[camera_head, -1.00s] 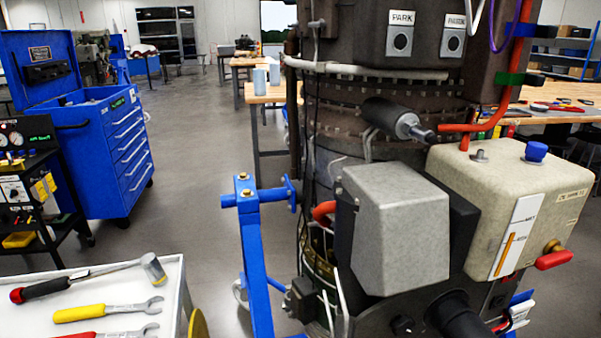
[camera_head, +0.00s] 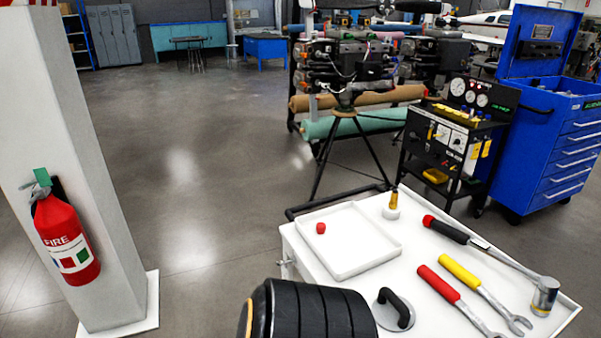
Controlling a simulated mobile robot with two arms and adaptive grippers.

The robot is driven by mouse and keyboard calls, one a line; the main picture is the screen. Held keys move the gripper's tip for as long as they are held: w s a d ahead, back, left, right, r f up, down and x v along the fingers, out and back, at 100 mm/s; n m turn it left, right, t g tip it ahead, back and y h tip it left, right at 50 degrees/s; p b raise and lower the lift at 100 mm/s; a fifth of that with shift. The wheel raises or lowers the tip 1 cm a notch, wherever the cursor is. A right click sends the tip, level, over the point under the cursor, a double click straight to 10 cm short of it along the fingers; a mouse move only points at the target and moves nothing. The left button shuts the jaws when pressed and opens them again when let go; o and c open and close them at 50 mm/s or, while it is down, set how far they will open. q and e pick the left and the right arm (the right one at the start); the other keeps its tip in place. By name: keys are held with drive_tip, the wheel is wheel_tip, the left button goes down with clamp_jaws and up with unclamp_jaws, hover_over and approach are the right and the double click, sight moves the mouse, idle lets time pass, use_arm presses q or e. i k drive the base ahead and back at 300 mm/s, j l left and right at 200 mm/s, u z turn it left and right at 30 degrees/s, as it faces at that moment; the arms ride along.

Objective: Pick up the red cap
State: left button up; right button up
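A small red cap (camera_head: 321,228) sits in a shallow white tray (camera_head: 367,269), near the tray's back left corner. The tray lies on the left part of a white cart top (camera_head: 440,263). Neither of my grippers shows in the head view, and nothing is seen touching the cap.
On the cart are a hammer (camera_head: 470,240), a red-handled wrench (camera_head: 438,284), a yellow-handled wrench (camera_head: 459,270), a black-handled item (camera_head: 396,309) and a yellow-topped white item (camera_head: 392,206). A pillar (camera_head: 70,110) with a fire extinguisher (camera_head: 66,240) is at left. Floor between is clear.

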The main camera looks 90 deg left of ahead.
sight(321, 227)
drive_tip(key=u, duration=2.6)
drive_tip(key=z, duration=3.3)
drive_tip(key=u, duration=3.3)
